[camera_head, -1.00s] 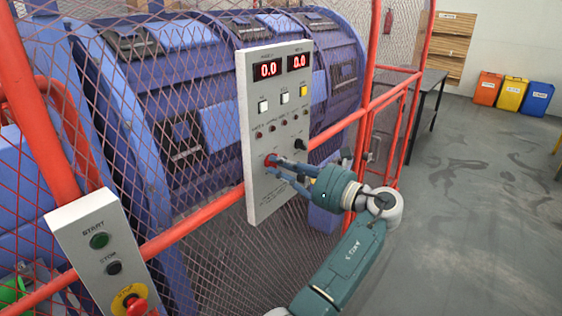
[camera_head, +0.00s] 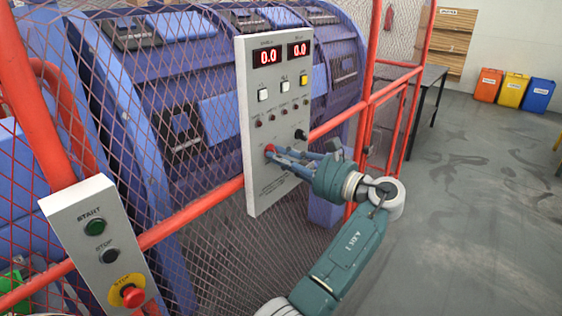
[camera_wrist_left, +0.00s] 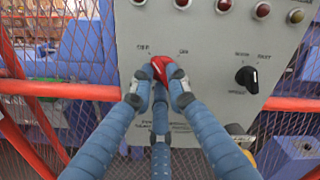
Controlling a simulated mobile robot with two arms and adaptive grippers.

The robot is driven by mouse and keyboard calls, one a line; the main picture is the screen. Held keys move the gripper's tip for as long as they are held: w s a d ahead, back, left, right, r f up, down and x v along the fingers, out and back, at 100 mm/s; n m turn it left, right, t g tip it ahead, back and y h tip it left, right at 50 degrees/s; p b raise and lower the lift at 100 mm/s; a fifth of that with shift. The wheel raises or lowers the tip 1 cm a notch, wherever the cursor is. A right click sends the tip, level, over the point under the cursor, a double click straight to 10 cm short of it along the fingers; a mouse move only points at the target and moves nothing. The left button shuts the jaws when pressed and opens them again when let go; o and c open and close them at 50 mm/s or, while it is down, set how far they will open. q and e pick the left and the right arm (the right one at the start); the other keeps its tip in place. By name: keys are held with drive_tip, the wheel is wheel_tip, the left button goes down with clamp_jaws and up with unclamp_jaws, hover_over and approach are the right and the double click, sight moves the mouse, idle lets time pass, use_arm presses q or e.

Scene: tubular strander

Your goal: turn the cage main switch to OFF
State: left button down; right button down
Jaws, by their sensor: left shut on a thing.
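The grey-white control panel (camera_head: 272,190) is fixed at the red rail of the mesh fence. Its red rotary switch knob (camera_head: 270,149) sits low on the left of the panel. In the left wrist view, the red knob (camera_wrist_left: 163,66) is between my blue fingertips, below small printed position labels. My left gripper (camera_head: 276,154) is shut on this knob, and it also shows in the left wrist view (camera_wrist_left: 160,88). The fingers cover part of the knob, so I cannot tell exactly where it points. My right gripper is not in view.
A black selector knob (camera_wrist_left: 247,79) sits to the right on the same panel, near the fingers. A START/STOP box (camera_head: 108,245) with a red stop button (camera_head: 133,296) stands at the lower left. The red rail (camera_head: 200,210) runs behind the panel. Open floor lies right.

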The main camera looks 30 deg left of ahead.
use_arm(q)
drive_tip(key=shift+n+b, duration=0.4)
drive_tip(key=shift+n, duration=0.5)
drive_tip(key=c, duration=1.7)
unclamp_jaws()
drive_tip(key=shift+a, duration=0.1)
drive_tip(key=d, duration=0.7)
drive_tip(key=shift+s+d, duration=0.25)
drive_tip(key=shift+d, duration=0.05)
drive_tip(key=shift+f, duration=0.1)
